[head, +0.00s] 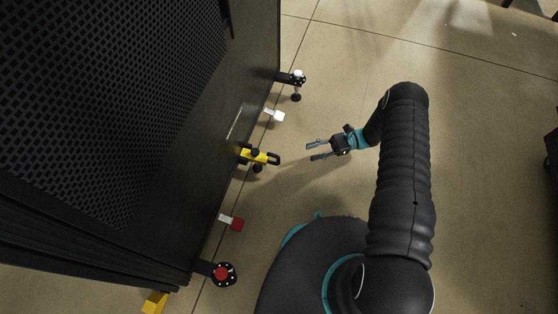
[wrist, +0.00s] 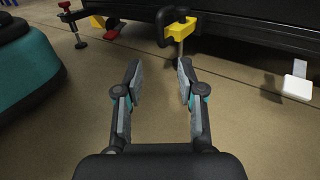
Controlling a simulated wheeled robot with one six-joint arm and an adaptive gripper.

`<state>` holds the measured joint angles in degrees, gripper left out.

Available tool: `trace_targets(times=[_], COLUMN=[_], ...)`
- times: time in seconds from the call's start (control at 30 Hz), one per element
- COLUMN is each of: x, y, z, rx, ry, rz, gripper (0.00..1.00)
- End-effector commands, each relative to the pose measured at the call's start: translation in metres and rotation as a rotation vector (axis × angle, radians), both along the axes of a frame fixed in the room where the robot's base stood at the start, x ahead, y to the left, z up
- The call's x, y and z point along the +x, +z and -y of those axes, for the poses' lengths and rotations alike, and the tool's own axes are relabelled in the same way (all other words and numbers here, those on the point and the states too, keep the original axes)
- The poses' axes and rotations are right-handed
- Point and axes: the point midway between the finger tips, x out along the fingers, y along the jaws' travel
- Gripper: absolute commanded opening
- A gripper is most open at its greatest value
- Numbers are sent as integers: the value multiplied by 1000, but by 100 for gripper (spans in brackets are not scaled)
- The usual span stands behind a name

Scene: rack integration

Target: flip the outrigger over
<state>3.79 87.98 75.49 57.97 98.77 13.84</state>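A yellow piece with a black loop handle (head: 257,155) sticks out from the lower side of the black rack (head: 150,120), with a dark foot below it. It also shows at the top middle of the wrist view (wrist: 181,29). Black arms with feet extend from the rack: one with a white knob (head: 297,77) above, one with a red knob (head: 222,273) below. I cannot tell which part is the outrigger. My gripper (head: 312,150) is open and empty, right of the yellow piece and apart from it. Its two fingers (wrist: 160,68) point toward the rack.
A white block (head: 276,115) and a red block (head: 235,223) sit along the rack's base; the white one is at right in the wrist view (wrist: 297,84). A yellow block (head: 154,302) is at the rack's near corner.

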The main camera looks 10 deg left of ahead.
Motion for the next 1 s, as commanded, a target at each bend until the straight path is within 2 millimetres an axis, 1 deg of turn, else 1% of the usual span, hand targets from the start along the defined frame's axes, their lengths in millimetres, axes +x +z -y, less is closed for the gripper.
trace_targets(times=[0.13,0.23,0.5,0.7,0.83,1.0], x=[-6,-13,-38,-55,-62,-67], y=[-1,0,0,0,-1,-1], z=[-10,-22,-66,-96,-110,-118], rx=[2,2,1,0,1,1], ry=[0,2,1,0,-1,-2], rz=[-6,-7,-5,-4,-3,-3], gripper=[39,39,39,39,39,39])
